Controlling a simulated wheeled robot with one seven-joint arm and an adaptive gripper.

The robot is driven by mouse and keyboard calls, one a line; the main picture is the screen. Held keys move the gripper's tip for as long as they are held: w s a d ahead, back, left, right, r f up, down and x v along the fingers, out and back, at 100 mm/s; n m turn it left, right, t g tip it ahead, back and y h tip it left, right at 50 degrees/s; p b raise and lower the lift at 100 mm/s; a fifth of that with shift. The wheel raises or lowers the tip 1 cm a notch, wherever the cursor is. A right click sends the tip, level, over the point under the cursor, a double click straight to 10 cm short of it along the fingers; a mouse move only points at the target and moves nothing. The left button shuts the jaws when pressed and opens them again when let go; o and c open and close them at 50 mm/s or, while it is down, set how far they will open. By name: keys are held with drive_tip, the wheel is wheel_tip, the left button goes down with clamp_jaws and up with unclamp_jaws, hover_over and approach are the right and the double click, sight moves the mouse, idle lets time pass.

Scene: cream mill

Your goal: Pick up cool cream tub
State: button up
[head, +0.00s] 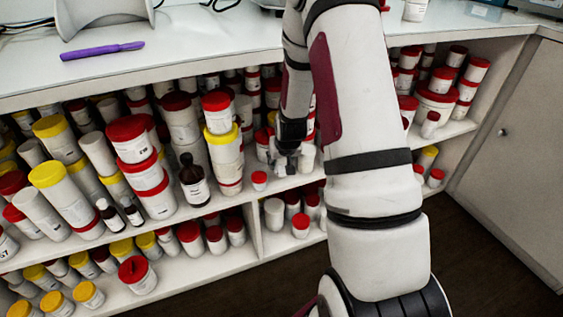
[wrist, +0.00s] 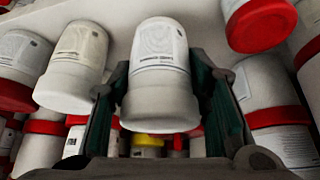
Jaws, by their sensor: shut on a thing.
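My gripper (wrist: 160,115) is shut on a white tub (wrist: 159,65) with a printed label, seen between the two dark fingers in the wrist view. The label is too small to read, so I cannot tell if it is the cool cream tub. In the head view my gripper (head: 291,150) reaches into the middle of the upper shelf, and my arm hides much of it. A pale tub (head: 306,158) shows beside the fingers there; I cannot tell if it is the held one.
In the wrist view another white tub (wrist: 75,68) stands close on the left, and a red-lidded tub (wrist: 256,22) is close at upper right. Shelves packed with red- and yellow-lidded tubs surround my arm. The white counter (head: 200,45) overhangs the shelf; a purple tool (head: 102,50) lies on it.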

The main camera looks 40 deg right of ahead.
drive_tip(key=shift+r+p, duration=0.3)
drive_tip(key=shift+r, duration=0.6)
drive_tip(key=s+a+p, duration=0.2)
drive_tip(key=s, duration=0.4)
drive_tip(key=s+a+r+p, duration=0.1)
drive_tip(key=s+p, duration=0.2)
drive_tip(key=s, duration=0.4)
drive_tip(key=shift+a+r+p, duration=0.15)
drive_tip(key=shift+a+p, duration=0.2)
drive_tip(key=p, duration=0.2)
drive_tip(key=shift+r+p, duration=0.1)
drive_tip(key=shift+p, duration=0.2)
drive_tip(key=s+p, duration=0.1)
drive_tip(key=p, duration=0.2)
drive_tip(key=s+p, duration=0.1)
drive_tip(key=p, duration=0.2)
drive_tip(key=shift+s+a+p, duration=0.15)
drive_tip(key=shift+a+p, duration=0.15)
drive_tip(key=shift+p, duration=0.1)
drive_tip(key=shift+f, duration=0.2)
